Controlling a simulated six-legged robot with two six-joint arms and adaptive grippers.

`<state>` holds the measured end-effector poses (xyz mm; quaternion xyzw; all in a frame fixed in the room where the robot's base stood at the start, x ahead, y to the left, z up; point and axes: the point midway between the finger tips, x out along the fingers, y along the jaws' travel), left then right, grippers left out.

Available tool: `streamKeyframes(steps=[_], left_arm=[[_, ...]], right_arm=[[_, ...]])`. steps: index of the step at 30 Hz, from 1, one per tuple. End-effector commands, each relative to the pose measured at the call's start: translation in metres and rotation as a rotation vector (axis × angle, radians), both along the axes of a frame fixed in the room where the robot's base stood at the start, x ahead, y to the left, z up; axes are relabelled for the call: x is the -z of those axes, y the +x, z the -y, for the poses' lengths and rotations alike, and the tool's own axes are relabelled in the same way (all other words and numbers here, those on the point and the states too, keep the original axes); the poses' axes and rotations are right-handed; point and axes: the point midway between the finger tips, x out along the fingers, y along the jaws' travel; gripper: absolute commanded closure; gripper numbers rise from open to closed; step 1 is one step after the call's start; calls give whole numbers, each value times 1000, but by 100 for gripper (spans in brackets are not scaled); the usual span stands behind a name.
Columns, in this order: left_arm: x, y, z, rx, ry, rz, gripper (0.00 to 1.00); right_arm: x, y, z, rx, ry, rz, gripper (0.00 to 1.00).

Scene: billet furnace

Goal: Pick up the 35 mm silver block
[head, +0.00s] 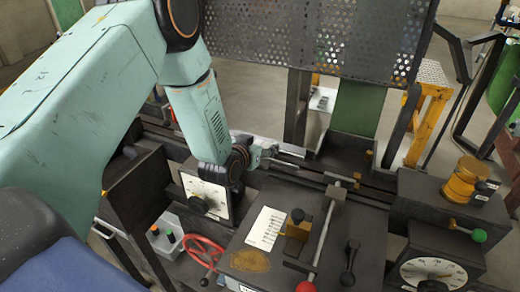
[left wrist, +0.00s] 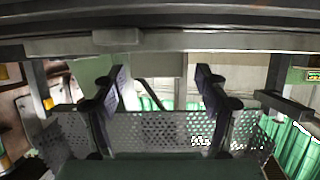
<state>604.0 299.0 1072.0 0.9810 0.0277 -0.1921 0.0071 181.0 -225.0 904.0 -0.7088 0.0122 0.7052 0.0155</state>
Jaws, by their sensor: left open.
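My left gripper (head: 268,150) is at the end of the pale green arm, above the dark machine bed beside the dial box. In the left wrist view its two dark fingers (left wrist: 162,84) stand wide apart with nothing gripped between them. I cannot make out the 35 mm silver block for sure in either view. A pale tray (head: 322,99) with small items lies beyond the machine, too small to tell apart. My right gripper is not in view.
A perforated metal screen (head: 330,40) stands behind the machine. Near the front are a red handwheel (head: 202,252), a red-knobbed lever (head: 321,245), a black lever (head: 350,262) and a dial box (head: 433,275). A yellow stool (head: 428,115) stands at the back right.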

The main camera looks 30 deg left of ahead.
Motion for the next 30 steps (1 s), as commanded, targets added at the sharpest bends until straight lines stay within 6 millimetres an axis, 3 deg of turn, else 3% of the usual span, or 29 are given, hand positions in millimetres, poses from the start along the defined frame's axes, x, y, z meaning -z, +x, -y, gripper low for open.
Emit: streamKeyframes(steps=[26, 30], left_arm=[[0, 0, 0, 0, 0, 0, 97], [0, 0, 0, 0, 0, 0, 99]], right_arm=[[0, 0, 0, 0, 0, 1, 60], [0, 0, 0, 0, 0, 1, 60]])
